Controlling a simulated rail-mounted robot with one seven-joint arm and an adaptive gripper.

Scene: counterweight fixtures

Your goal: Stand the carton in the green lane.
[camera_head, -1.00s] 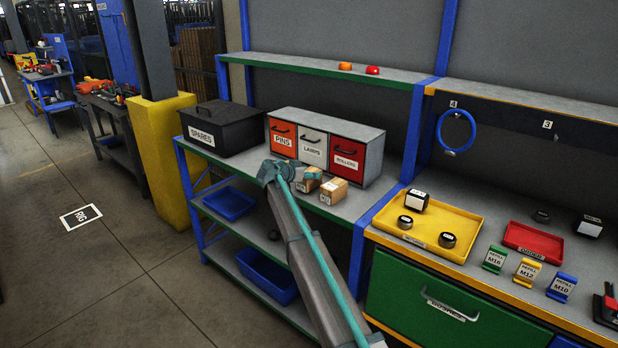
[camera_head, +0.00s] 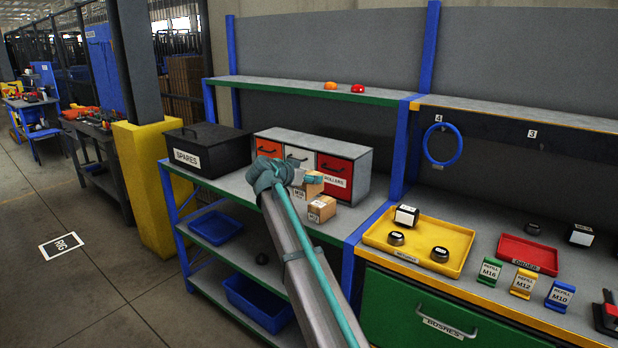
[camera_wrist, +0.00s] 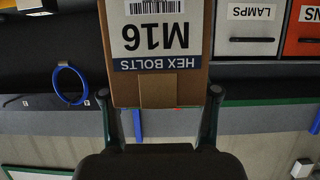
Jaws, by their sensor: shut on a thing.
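My gripper (camera_wrist: 160,95) is shut on a brown carton (camera_wrist: 190,75) labelled HEX BOLTS M16. The label is upside down in the wrist view, and one finger is at each side of the carton. In the head view the held carton (camera_head: 312,188) is in front of the drawer cabinet, partly hidden by my gripper. It appears slightly above the bench shelf. A second brown carton (camera_head: 321,209) stands on that shelf, just in front and to the right. The upper shelf (camera_head: 290,86) has a green front edge. I cannot tell which surface is the green lane.
An orange and a red dome (camera_head: 358,88) sit on the upper shelf. A blue post (camera_head: 403,150) and a yellow tray (camera_head: 455,252) are to the right. Much of the upper shelf is clear.

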